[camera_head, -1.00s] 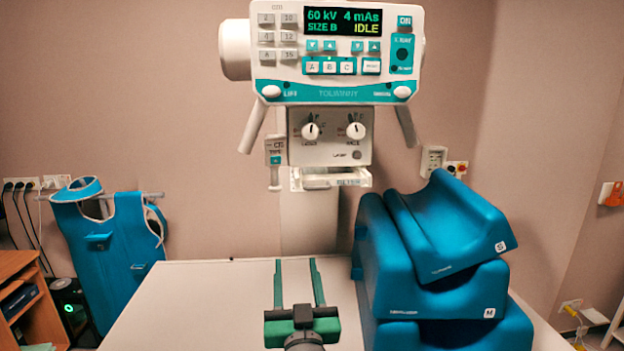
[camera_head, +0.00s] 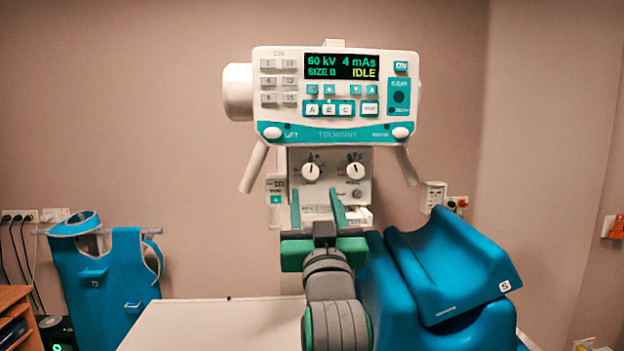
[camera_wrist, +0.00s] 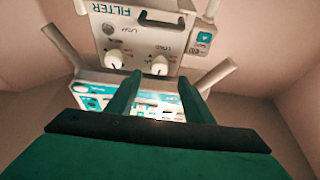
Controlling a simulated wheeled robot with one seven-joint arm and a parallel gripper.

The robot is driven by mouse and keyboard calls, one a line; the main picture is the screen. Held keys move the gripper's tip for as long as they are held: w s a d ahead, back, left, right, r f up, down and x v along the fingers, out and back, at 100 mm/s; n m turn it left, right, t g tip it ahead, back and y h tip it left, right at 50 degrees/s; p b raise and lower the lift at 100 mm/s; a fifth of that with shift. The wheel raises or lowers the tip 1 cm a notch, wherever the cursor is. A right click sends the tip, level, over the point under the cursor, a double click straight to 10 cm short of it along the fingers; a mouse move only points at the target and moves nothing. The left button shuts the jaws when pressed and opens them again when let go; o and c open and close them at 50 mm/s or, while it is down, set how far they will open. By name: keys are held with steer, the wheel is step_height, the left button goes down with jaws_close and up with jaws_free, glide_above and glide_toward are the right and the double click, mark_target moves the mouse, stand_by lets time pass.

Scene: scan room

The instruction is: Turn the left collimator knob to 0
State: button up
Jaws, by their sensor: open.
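The left collimator knob (camera_head: 311,172) is a white round dial on the grey-white collimator panel (camera_head: 333,187) under the console. Its pointer looks roughly upward, but its scale is too small to read. The right knob (camera_head: 355,171) is beside it. The wrist view shows the panel upside down, so the left knob (camera_wrist: 159,65) appears right of the right knob (camera_wrist: 115,60). My gripper (camera_head: 316,194) is open and empty, its two green fingers pointing up toward the panel, just below the knobs. In the wrist view my gripper (camera_wrist: 160,82) is apart from both knobs.
The console (camera_head: 338,95) reads 60 kV, 4 mAs, SIZE B, IDLE; its two grey handles hang beside the panel. Blue cushions (camera_head: 450,265) are stacked at right on the table (camera_head: 215,325). A blue apron (camera_head: 105,280) hangs at left.

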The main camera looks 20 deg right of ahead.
mark_target(311, 175)
steer(key=x, duration=0.8)
steer(key=shift+f, duration=0.1)
steer(key=c, duration=1)
